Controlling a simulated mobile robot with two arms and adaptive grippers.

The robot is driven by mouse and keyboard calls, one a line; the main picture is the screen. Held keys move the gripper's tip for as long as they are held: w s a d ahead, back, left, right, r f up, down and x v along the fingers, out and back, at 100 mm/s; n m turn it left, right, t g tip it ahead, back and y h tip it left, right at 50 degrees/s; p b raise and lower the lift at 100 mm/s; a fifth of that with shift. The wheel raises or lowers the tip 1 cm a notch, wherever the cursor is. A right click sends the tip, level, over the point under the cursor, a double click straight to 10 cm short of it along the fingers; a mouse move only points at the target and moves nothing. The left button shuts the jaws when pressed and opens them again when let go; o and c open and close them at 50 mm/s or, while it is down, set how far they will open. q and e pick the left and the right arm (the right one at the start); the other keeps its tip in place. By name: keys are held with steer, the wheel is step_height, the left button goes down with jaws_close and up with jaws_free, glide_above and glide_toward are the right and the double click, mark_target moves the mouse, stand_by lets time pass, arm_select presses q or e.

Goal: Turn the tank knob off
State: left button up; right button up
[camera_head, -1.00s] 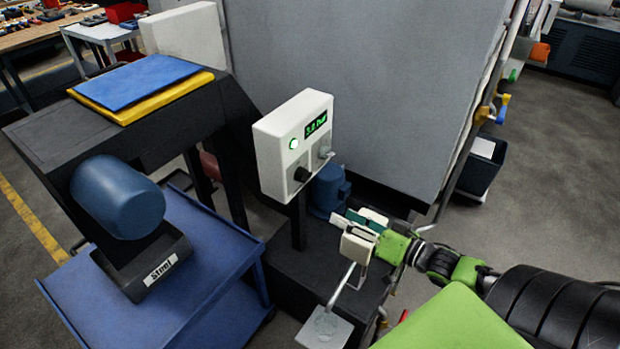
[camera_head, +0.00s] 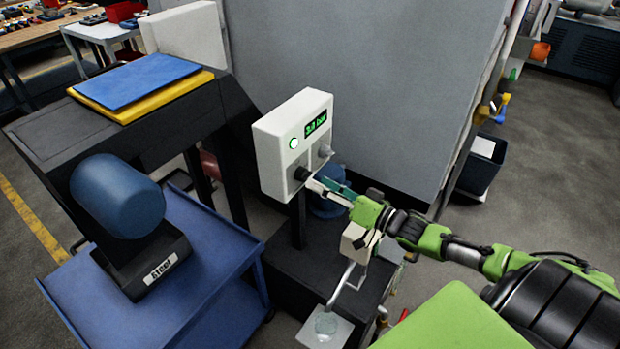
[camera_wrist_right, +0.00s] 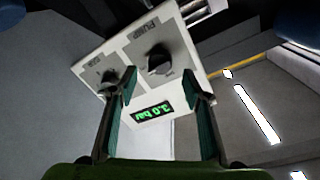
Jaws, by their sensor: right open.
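A white control box (camera_head: 283,165) with a lit green display stands on a post in the head view. My right gripper (camera_head: 315,184) is open close in front of the box, by the black knob. In the wrist view its fingers (camera_wrist_right: 160,80) spread around the PUMP knob's line, the left finger near the other knob.
A blue cart (camera_head: 190,310) with a dark blue cylinder (camera_head: 118,196) is at left. A large grey cabinet wall (camera_head: 350,90) stands behind the box. A white block with a metal rod (camera_head: 345,285) and a small plate is below my right arm.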

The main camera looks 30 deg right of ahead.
mark_target(304, 175)
steer(key=shift+x, duration=2.3)
steer(key=c, duration=1.1)
